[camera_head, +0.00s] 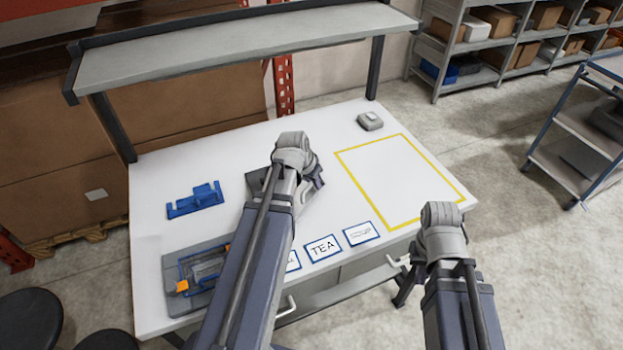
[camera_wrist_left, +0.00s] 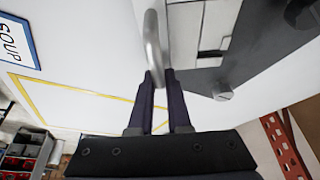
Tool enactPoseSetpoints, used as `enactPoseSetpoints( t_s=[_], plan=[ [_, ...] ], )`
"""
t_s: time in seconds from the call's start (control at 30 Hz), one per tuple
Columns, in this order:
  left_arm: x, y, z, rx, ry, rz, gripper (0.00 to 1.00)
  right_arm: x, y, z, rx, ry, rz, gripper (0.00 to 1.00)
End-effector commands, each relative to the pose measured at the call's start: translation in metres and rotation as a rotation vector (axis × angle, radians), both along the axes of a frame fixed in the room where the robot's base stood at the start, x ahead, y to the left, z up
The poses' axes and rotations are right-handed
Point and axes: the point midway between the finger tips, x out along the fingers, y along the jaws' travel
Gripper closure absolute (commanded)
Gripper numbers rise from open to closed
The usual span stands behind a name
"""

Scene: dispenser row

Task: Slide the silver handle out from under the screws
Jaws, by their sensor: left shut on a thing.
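The silver handle (camera_wrist_left: 153,45) is a curved metal bar in the left wrist view, running up from between my left fingertips. My left gripper (camera_wrist_left: 157,78) is shut on it. A grey dispenser plate (camera_wrist_left: 248,50) lies just to the right, with a round metal screw head (camera_wrist_left: 222,92) on it and another screw-like part (camera_wrist_left: 298,12) at the upper right. In the head view my left gripper (camera_head: 316,180) is over the table, and its arm hides the handle and most of the plate (camera_head: 256,180). My right gripper (camera_head: 402,286) is low at the table's front edge, its fingers mostly hidden.
The white table (camera_head: 215,150) holds a blue fixture (camera_head: 194,200), a grey tray (camera_head: 172,278), a small grey box (camera_head: 370,121) and label cards (camera_head: 322,248). A yellow-outlined area (camera_head: 385,226) at right is empty. A shelf (camera_head: 250,40) spans the table's back.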

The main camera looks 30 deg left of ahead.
Motion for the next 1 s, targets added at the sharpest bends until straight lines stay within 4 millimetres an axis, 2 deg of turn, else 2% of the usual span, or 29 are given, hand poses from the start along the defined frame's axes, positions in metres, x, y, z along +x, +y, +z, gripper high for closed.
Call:
enactPoseSetpoints(
  t_s=[0.4,0.73,1.0],
  plan=[
    [-0.013,-0.014,0.000,0.000,0.000,0.000,1.00,0.000,0.000,0.000,0.000,0.000,0.000,1.00],
    [-0.013,-0.015,0.001,0.000,0.000,0.000,1.00,0.000,0.000,0.001,0.000,0.000,0.000,1.00],
    [-0.013,-0.015,0.017,0.000,0.000,0.001,1.00,0.000,0.000,0.017,0.000,0.000,0.000,1.00]
  ],
)
